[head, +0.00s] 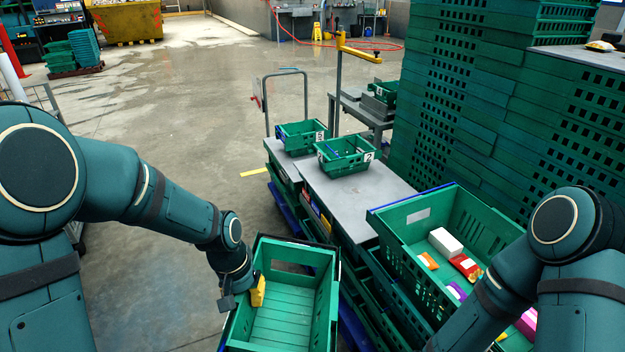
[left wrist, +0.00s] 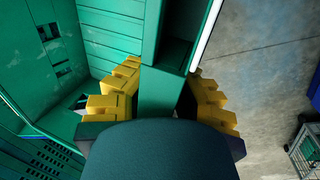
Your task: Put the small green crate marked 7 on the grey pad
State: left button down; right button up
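My left gripper (head: 257,290) has its yellow fingers on both sides of the left wall of a large, empty green crate (head: 285,322). Two small green crates stand on grey tops: one at the back (head: 297,137) with a white label I cannot read surely, and a nearer one (head: 338,163) whose label looks like a 2. I cannot make out a 7 on any crate. The grey surface (head: 350,208) under the nearer crate is partly bare. My right gripper is out of view.
A large green crate (head: 400,213) with several packages stands on the right. Tall stacks of green crates (head: 455,110) rise behind it. A yellow-topped post (head: 338,85) and a trolley handle (head: 265,95) stand beyond the tables. The floor (head: 190,130) to the left is open.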

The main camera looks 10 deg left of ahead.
aim_at(377, 202)
jog(key=i+j+u, duration=0.25)
jog(key=u, duration=0.2)
jog(key=i+j+u, duration=0.1)
jog(key=i+u, duration=0.4)
jog(key=i+j+z, duration=0.1)
jog(key=i+z, duration=0.35)
jog(key=i+j+z, duration=0.15)
jog(key=i+z, duration=0.25)
jog(key=i+j+z, duration=0.1)
jog(key=z, duration=0.3)
jog(key=i+j+z, duration=0.1)
jog(key=z, duration=0.3)
jog(key=j+z, duration=0.25)
jog(key=z, duration=0.15)
jog(key=i+j+z, duration=0.1)
jog(key=j+z, duration=0.15)
jog(key=z, duration=0.15)
jog(key=j+z, duration=0.2)
jog(key=z, duration=0.2)
jog(key=i+j+z, duration=0.25)
jog(key=j+z, duration=0.15)
jog(key=z, duration=0.15)
jog(key=i, duration=0.2)
